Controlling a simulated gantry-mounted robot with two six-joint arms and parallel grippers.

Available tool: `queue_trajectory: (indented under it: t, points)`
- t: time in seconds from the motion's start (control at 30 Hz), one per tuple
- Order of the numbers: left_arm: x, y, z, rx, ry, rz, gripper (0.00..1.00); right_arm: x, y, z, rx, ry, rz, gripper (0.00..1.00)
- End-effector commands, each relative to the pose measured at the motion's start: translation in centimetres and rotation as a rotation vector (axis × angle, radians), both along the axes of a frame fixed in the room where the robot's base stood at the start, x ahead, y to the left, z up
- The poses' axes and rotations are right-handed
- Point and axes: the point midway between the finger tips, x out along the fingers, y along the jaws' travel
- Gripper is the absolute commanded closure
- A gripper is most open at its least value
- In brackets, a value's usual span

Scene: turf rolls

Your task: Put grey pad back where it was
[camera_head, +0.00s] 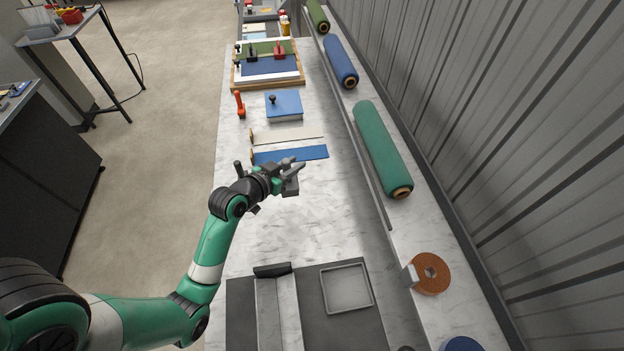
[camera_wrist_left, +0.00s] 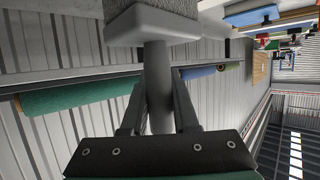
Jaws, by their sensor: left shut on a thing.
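The grey pad (camera_head: 291,186) is in my left gripper, above the marble bench in the head view. My left gripper (camera_head: 287,172) is shut on the pad's grey stem. In the left wrist view the grey stem (camera_wrist_left: 157,85) stands between the two fingers (camera_wrist_left: 157,115). The pad's wide block (camera_wrist_left: 150,22) with a rough grey face is at the top of that view. The right gripper is not in view.
A shallow grey square tray (camera_head: 324,291) lies on a dark mat at the bench's near end. A blue strip (camera_head: 291,154), a blue block with a black knob (camera_head: 284,108) and an orange-handled tool (camera_head: 239,104) lie farther off. Green roll (camera_head: 383,150) lies right. Mid-bench is clear.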

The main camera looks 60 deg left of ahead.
Motion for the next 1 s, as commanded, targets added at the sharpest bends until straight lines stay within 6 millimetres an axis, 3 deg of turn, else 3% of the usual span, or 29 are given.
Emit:
queue_trajectory:
  t: [0.13, 0.3, 0.37, 0.53, 0.67, 0.87, 1.0]
  points:
    - [1.4, 1.4, -1.3, 0.001, -0.002, -0.001, 1.00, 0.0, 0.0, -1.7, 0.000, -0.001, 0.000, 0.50]
    - [4.8, 4.8, -3.9, 0.002, -0.002, 0.000, 1.00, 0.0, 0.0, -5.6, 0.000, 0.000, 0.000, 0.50]
    - [6.0, 6.0, -4.2, -0.001, -0.001, -0.001, 1.00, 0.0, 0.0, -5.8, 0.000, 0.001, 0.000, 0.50]
    - [8.3, 8.3, -7.9, -0.003, 0.001, -0.001, 1.00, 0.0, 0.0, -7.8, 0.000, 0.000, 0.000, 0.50]
    - [9.3, 9.3, -9.3, -0.002, -0.001, -0.001, 1.00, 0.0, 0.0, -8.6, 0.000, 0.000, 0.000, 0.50]
    - [9.6, 9.7, -9.6, 0.001, -0.001, -0.002, 1.00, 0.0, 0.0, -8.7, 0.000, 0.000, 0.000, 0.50]
    - [9.8, 9.8, -11.8, -0.003, 0.002, -0.001, 1.00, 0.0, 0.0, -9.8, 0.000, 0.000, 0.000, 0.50]
